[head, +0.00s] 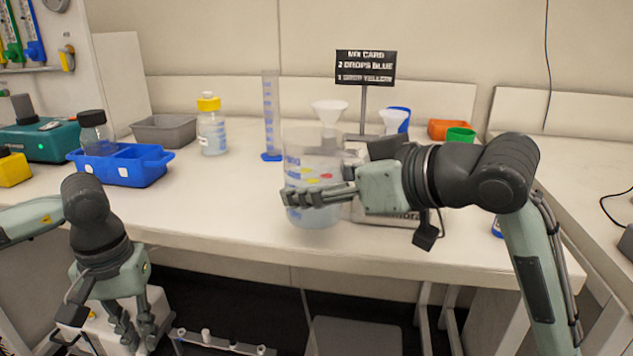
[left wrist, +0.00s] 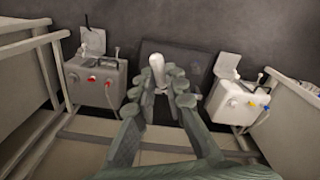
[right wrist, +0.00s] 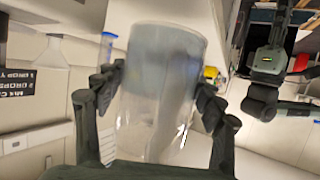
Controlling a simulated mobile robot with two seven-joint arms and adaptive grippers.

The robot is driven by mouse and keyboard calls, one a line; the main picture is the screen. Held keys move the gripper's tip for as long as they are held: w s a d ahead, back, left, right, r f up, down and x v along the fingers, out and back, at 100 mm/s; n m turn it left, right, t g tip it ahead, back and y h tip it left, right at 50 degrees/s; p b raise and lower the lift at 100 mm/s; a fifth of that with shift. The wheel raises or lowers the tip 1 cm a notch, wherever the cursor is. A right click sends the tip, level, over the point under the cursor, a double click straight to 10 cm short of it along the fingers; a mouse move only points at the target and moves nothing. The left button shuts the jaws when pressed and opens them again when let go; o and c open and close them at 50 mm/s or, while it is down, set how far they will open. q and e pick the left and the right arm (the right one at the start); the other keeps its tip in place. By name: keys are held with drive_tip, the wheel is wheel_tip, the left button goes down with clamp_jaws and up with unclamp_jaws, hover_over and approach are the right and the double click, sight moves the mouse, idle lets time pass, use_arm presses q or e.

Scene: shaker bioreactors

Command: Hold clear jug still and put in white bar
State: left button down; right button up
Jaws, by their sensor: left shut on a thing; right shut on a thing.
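The clear jug (head: 308,150) stands upright near the front edge of the bench, with clear liquid low in it and coloured marks on or behind its wall. My right gripper (head: 310,195) is shut around the jug's side; in the right wrist view its fingers flank the jug (right wrist: 160,95). My left gripper (head: 138,335) is low in front of the bench, left of the jug and well apart from it. In the left wrist view, its fingers are shut on the white bar (left wrist: 157,68), whose rounded end sticks out. I cannot make out the bar in the head view.
A measuring cylinder (head: 271,115), a yellow-capped bottle (head: 211,130), a blue tray (head: 125,170) and a white funnel (head: 330,110) stand further back. A black sign (head: 365,67) rises behind. The bench front left of the jug is clear.

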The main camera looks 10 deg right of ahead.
use_arm(q)
drive_tip(key=shift+f, duration=0.1)
use_arm(e)
drive_tip(key=shift+f, duration=0.15)
use_arm(q)
drive_tip(key=shift+f+b, duration=0.55)
drive_tip(key=shift+b, duration=0.1)
use_arm(e)
drive_tip(key=shift+f, duration=1.35)
drive_tip(key=shift+f, duration=0.1)
drive_tip(key=o, duration=1.5)
use_arm(q)
drive_tip(key=shift+a+f, duration=0.1)
use_arm(e)
drive_tip(key=shift+o, duration=1.3)
drive_tip(key=shift+w, duration=0.1)
drive_tip(key=shift+f, duration=0.1)
drive_tip(key=shift+c, duration=0.3)
